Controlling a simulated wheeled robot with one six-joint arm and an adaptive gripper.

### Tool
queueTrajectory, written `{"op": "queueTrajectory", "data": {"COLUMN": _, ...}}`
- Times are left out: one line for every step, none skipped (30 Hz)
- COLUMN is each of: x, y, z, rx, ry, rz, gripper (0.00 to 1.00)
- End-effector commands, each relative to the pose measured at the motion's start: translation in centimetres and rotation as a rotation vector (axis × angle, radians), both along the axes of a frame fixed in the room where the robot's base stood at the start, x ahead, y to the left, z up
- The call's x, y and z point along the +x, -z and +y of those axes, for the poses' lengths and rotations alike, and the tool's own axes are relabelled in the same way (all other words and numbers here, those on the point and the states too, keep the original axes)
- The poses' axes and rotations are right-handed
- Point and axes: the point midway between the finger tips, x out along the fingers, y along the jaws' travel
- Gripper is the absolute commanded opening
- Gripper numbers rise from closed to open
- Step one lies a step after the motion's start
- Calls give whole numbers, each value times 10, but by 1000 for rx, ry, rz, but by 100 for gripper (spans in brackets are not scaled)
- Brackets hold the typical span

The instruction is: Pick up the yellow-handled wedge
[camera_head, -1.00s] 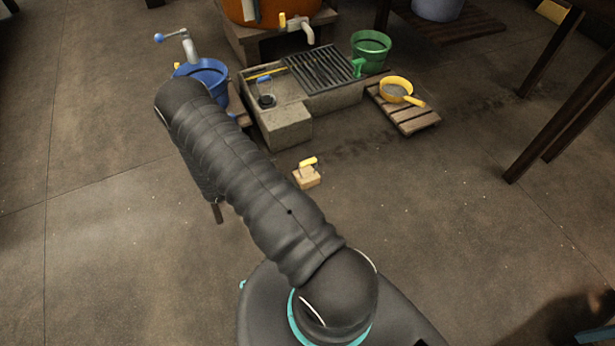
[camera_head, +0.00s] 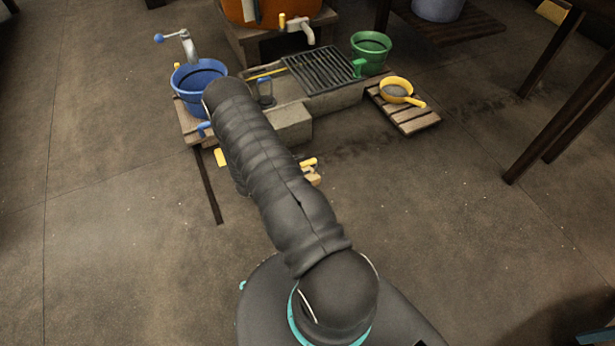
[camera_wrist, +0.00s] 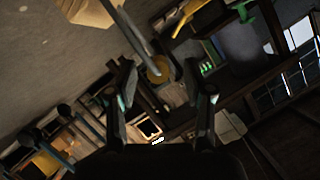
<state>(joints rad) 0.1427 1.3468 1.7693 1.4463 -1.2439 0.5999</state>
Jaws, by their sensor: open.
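The yellow-handled wedge (camera_head: 313,177) sits on the floor in the head view, a pale wooden block with a yellow handle on top. My arm covers its left part. In the wrist view my gripper (camera_wrist: 161,78) is open, its two dark fingers apart, with nothing seen held between them. In the head view the gripper is hidden behind my arm. A pale wooden piece (camera_wrist: 90,12) shows at the top of the wrist view, cut by the edge; I cannot tell if it is the wedge.
A stone block with a grate (camera_head: 318,72) lies beyond the wedge. A blue bucket (camera_head: 190,98), a green bucket (camera_head: 371,62) and a yellow pan (camera_head: 396,90) on a slatted board stand around it. A small yellow piece (camera_head: 220,157) lies left of my arm.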

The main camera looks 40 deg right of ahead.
Motion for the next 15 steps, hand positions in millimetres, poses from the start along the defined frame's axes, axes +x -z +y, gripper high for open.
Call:
{"op": "queueTrajectory", "data": {"x": -3, "y": 2, "z": -9, "rx": 1, "ry": 5, "rz": 0, "gripper": 52}}
{"op": "queueTrajectory", "data": {"x": -5, "y": 2, "z": -13, "rx": 0, "ry": 5, "rz": 1, "gripper": 52}}
{"op": "queueTrajectory", "data": {"x": -5, "y": 4, "z": -18, "rx": 0, "ry": 2, "rz": 0, "gripper": 52}}
{"op": "queueTrajectory", "data": {"x": -5, "y": 5, "z": -22, "rx": 1, "ry": 3, "rz": 0, "gripper": 52}}
{"op": "queueTrajectory", "data": {"x": -4, "y": 6, "z": -25, "rx": 0, "ry": 4, "rz": 0, "gripper": 52}}
{"op": "queueTrajectory", "data": {"x": -4, "y": 7, "z": -28, "rx": 0, "ry": 2, "rz": 0, "gripper": 52}}
{"op": "queueTrajectory", "data": {"x": -4, "y": 8, "z": -30, "rx": 1, "ry": 1, "rz": 0, "gripper": 52}}
{"op": "queueTrajectory", "data": {"x": -4, "y": 9, "z": -32, "rx": 0, "ry": 0, "rz": 0, "gripper": 52}}
{"op": "queueTrajectory", "data": {"x": -4, "y": 9, "z": -33, "rx": 0, "ry": 0, "rz": 0, "gripper": 52}}
{"op": "queueTrajectory", "data": {"x": -4, "y": 9, "z": -34, "rx": 0, "ry": 0, "rz": 0, "gripper": 52}}
{"op": "queueTrajectory", "data": {"x": -4, "y": 9, "z": -34, "rx": 0, "ry": 0, "rz": 0, "gripper": 52}}
{"op": "queueTrajectory", "data": {"x": -4, "y": 9, "z": -34, "rx": 0, "ry": 0, "rz": 0, "gripper": 52}}
{"op": "queueTrajectory", "data": {"x": -4, "y": 9, "z": -34, "rx": 0, "ry": 0, "rz": 0, "gripper": 52}}
{"op": "queueTrajectory", "data": {"x": -4, "y": 9, "z": -34, "rx": 0, "ry": 0, "rz": 1, "gripper": 52}}
{"op": "queueTrajectory", "data": {"x": -4, "y": 9, "z": -34, "rx": 0, "ry": 0, "rz": 1, "gripper": 52}}
